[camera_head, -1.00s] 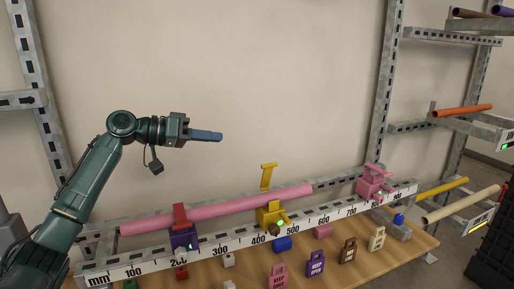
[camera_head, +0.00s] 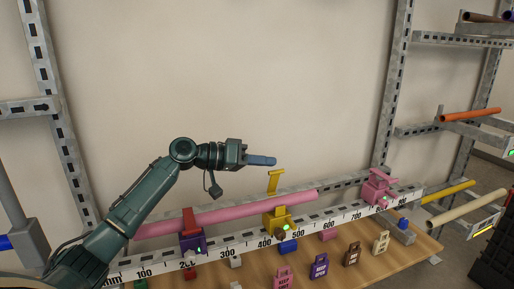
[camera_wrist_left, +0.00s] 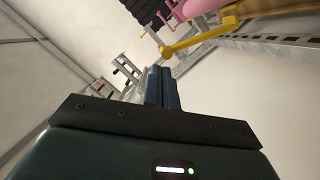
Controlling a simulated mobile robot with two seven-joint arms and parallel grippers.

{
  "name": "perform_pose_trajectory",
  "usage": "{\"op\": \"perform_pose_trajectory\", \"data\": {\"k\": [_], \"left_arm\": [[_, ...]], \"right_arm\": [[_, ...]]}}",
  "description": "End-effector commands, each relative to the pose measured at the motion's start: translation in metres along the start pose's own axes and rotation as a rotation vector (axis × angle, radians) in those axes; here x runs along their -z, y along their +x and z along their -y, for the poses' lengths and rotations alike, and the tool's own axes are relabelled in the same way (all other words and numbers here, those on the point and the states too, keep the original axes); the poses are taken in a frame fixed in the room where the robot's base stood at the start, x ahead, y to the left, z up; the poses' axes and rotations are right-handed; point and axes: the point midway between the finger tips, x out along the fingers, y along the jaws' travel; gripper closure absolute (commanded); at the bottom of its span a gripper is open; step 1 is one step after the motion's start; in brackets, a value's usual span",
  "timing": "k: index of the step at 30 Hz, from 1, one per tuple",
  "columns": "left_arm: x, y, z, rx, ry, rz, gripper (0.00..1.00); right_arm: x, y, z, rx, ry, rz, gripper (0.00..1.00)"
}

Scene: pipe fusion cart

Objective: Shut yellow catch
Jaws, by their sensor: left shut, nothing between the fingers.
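The yellow catch (camera_head: 275,182) stands raised, tilted up from the yellow clamp (camera_head: 279,220) on the ruled rail. The clamp is at the right part of the pink pipe (camera_head: 232,213). My left gripper (camera_head: 272,161) is shut and empty, pointing right, just above the top of the yellow catch; I cannot tell whether they touch. In the left wrist view the shut blue fingers (camera_wrist_left: 161,87) show in the middle, with the yellow catch (camera_wrist_left: 203,40) beyond them, above and to the right. My right gripper is not in view.
A purple clamp with a red catch (camera_head: 190,235) holds the pipe at the left. A pink clamp (camera_head: 377,188) stands at the rail's right end. Several coloured tags and blocks lie on the wooden table (camera_head: 392,262) in front. The wall behind is clear.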

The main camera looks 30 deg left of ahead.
Motion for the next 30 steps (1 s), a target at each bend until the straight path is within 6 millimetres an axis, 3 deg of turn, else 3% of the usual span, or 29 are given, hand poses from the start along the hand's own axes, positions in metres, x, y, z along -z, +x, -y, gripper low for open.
{"op": "perform_pose_trajectory", "data": {"k": [30], "left_arm": [[-0.0106,0.0020,-0.0071,0.023,0.090,0.000,1.00]], "right_arm": [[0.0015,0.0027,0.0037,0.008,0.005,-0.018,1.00]]}}
